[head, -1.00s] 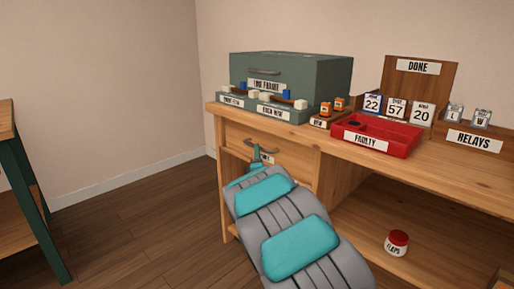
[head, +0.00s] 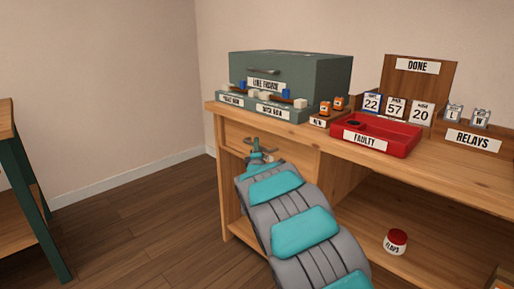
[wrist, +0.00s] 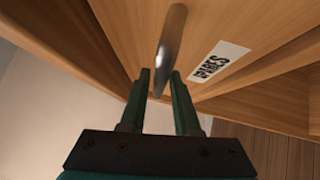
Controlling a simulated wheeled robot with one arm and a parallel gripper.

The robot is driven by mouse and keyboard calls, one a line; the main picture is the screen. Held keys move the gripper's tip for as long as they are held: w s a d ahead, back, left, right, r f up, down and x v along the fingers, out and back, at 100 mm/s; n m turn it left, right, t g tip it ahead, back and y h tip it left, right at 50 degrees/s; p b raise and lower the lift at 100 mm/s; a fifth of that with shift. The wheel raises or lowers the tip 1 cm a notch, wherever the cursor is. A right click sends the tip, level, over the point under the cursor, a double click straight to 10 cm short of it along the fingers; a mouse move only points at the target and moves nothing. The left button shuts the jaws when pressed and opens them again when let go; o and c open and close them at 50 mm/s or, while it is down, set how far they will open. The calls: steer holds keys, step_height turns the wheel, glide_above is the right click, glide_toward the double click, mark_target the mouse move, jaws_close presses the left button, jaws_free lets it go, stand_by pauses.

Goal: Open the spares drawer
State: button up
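The spares drawer (head: 236,136) is a wooden front under the left end of the bench top, and it looks closed. In the wrist view its white SPARES label (wrist: 220,61) lies to the right of a grey metal bar handle (wrist: 170,45). My gripper (wrist: 160,82) is open, its two green fingers apart, with the near end of the handle between or just ahead of the fingertips. I cannot tell whether they touch it. In the head view my gripper (head: 258,148) is at the drawer front and hides most of the handle and label.
On the bench stand a grey-green cabinet (head: 330,78) with a handle, a red FAULTY tray (head: 400,138), a DONE board (head: 440,88) and a RELAYS holder (head: 475,140). A red-lidded jar (head: 396,242) sits on the lower shelf. Floor at left is clear up to another table (head: 22,190).

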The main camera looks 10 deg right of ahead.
jaws_close()
stand_by(1.1)
